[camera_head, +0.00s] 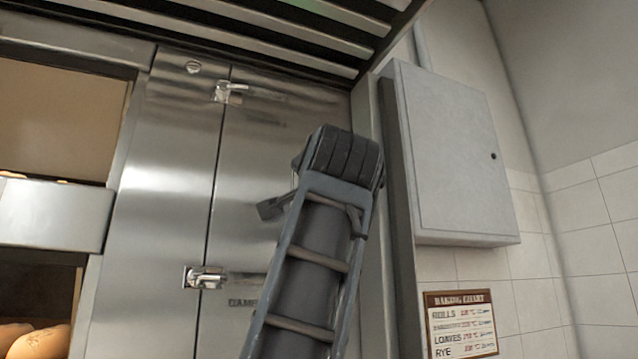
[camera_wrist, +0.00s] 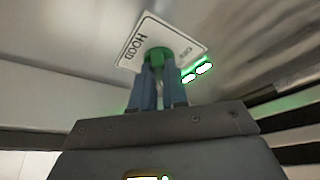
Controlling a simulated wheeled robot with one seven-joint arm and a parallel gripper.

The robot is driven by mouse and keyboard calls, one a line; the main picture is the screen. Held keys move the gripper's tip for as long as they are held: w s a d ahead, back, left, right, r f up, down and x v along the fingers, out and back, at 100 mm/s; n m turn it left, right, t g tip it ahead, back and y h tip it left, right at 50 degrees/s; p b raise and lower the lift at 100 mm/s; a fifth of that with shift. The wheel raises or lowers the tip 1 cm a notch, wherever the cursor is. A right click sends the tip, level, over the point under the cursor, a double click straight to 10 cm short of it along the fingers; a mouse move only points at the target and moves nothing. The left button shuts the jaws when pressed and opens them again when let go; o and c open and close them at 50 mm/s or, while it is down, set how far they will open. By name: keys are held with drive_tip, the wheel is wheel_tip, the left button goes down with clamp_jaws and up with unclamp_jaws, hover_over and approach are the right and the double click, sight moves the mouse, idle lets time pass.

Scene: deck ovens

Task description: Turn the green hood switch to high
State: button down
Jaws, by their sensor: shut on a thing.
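The green hood switch (camera_wrist: 158,58) shows in the wrist view, on a white label plate (camera_wrist: 131,55) marked HOOD. My gripper (camera_wrist: 158,72) has both blue-grey fingers up at the switch, shut on it. The fingers cover the lower part of the switch. Part of the plate's lettering is too small or covered to read, so the switch's exact setting cannot be told. In the head view my arm reaches up in front of the steel doors, and the switch and fingertips are hidden there.
Steel oven doors (camera_head: 165,190) with latches stand behind my arm. A grey wall cabinet (camera_head: 455,150) and a baking chart (camera_head: 460,323) are on the right. Slatted hood panels (camera_head: 270,30) run overhead. Bread (camera_head: 40,340) shows in the oven at lower left.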

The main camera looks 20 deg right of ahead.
drive_tip(key=c, duration=1.1)
unclamp_jaws()
drive_tip(key=shift+c, duration=0.2)
drive_tip(key=b+v, duration=0.2)
drive_tip(key=v, duration=0.5)
drive_tip(key=shift+s+f+b, duration=0.15)
drive_tip(key=shift+s+b, duration=0.2)
drive_tip(key=shift+b, duration=0.05)
drive_tip(key=shift+a, duration=0.1)
